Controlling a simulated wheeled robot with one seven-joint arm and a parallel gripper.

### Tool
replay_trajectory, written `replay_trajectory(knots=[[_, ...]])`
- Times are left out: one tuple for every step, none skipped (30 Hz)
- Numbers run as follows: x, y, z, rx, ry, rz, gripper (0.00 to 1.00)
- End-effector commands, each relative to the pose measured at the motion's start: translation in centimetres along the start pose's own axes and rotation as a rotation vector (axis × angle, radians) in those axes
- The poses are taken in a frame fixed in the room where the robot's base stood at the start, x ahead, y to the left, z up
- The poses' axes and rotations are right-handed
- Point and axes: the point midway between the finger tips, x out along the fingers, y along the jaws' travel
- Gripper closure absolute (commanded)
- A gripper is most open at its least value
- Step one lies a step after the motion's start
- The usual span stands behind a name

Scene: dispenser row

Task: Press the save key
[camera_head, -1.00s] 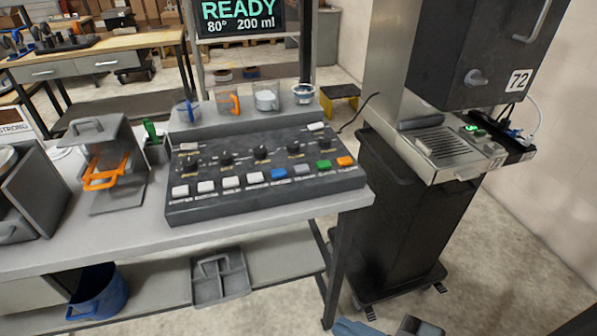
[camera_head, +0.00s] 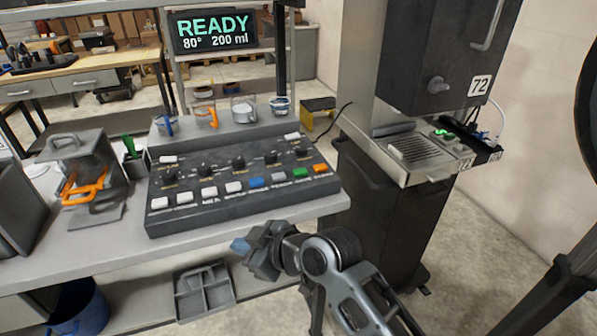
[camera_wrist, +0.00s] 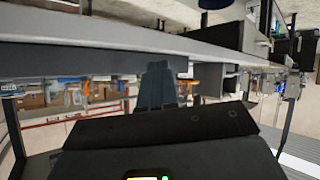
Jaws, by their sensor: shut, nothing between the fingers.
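A dark control panel (camera_head: 160,222) stands on the bench in the head view. Its front row holds several white keys (camera_head: 209,192), a blue key (camera_head: 256,182), a grey key (camera_head: 278,177), a green key (camera_head: 300,172) and an orange key (camera_head: 320,168). The key labels are too small to read, so I cannot tell which is the save key. My gripper (camera_head: 240,245) is shut and empty in front of the bench edge, below and apart from the keys. It also shows in the wrist view (camera_wrist: 158,72); no panel key can be made out there.
Knobs (camera_head: 238,165) sit behind the keys, and cups (camera_head: 243,108) stand on a raised shelf. A screen (camera_head: 213,31) reads READY, 80°, 200 ml. A dispenser (camera_head: 425,60) marked 72 stands right. The grey bench edge (camera_head: 130,255) lies near my gripper.

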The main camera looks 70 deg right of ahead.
Motion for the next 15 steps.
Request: replay_trajectory(knots=[[0.7,1.8,-0.9,-0.022,0.0,0.004,1.0],[1.0,2.6,-1.3,-0.036,-0.003,0.0,1.0],[1.3,3.7,-1.8,-0.057,-0.008,-0.006,1.0],[1.6,4.5,-2.1,-0.073,-0.011,-0.011,1.0],[1.7,5.3,-2.5,-0.09,-0.014,-0.015,1.0],[1.9,6.5,-3.0,-0.114,-0.02,-0.022,1.0],[2.0,7.4,-3.4,-0.132,-0.023,-0.027,1.0],[2.1,8.3,-3.8,-0.151,-0.027,-0.031,1.0],[2.1,9.6,-4.2,-0.177,-0.034,-0.037,1.0],[2.0,10.5,-4.5,-0.196,-0.038,-0.043,1.0],[1.9,11.4,-4.8,-0.218,-0.043,-0.047,1.0],[1.8,12.7,-5.2,-0.246,-0.05,-0.054,1.0],[1.6,13.7,-5.5,-0.267,-0.056,-0.06,1.0],[1.4,14.6,-5.8,-0.29,-0.063,-0.065,1.0],[1.0,16.0,-6.2,-0.32,-0.071,-0.072,1.0]])
